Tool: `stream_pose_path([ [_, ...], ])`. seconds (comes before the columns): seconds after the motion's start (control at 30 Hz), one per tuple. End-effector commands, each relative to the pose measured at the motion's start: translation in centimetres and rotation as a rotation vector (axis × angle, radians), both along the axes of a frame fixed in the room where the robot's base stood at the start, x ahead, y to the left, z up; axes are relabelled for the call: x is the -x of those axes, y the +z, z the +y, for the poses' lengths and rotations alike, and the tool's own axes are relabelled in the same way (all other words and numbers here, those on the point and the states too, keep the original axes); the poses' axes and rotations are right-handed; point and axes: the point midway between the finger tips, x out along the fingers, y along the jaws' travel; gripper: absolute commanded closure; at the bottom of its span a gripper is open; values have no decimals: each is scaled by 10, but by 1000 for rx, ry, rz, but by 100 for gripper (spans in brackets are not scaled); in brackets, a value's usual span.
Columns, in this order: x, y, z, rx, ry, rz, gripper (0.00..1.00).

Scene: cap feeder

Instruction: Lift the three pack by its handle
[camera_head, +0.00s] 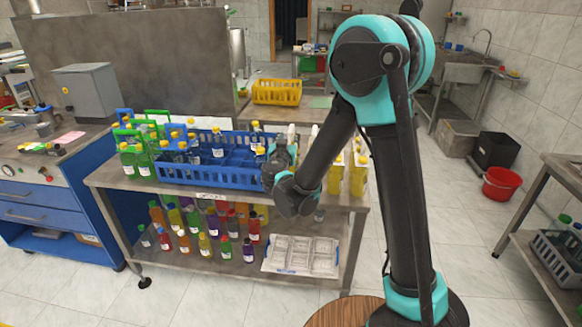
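Green bottles with yellow caps (137,160) stand close together at the left end of the table, under a green handle (128,133). A second green handle (157,113) shows behind them, and a blue one at the far left. I cannot tell for certain which group is the three pack. My gripper (280,152) is at the right end of the blue crate (215,177), well to the right of the green bottles. Its fingers are small and partly hidden by my wrist, so I cannot tell whether they are open or touch anything.
The blue crate holds a few yellow-capped bottles (218,146). Yellow bottles (336,176) stand right of my wrist. Several coloured bottles and a white tray (290,254) are on the lower shelf. A yellow basket (277,92) stands behind.

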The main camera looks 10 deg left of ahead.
Motion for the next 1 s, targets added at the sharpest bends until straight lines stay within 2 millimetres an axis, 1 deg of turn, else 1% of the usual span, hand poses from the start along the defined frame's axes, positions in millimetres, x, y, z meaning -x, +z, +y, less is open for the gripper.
stream_pose_path([
  [0.03, -6, 0, -1, 0, -1, 0, 60],
  [0.27, -16, 0, -1, 0, -1, 0, 60],
  [0.33, -22, 0, -2, 0, -1, 0, 60],
  [0.63, -62, -1, -3, 0, -2, 0, 60],
  [0.7, -65, -1, -4, 0, -1, 0, 60],
  [0.87, -65, -1, -3, 0, 0, 0, 60],
  [0.93, -64, -1, -3, 0, 0, 0, 67],
  [1.0, -64, -1, -3, 0, 0, 0, 75],
])
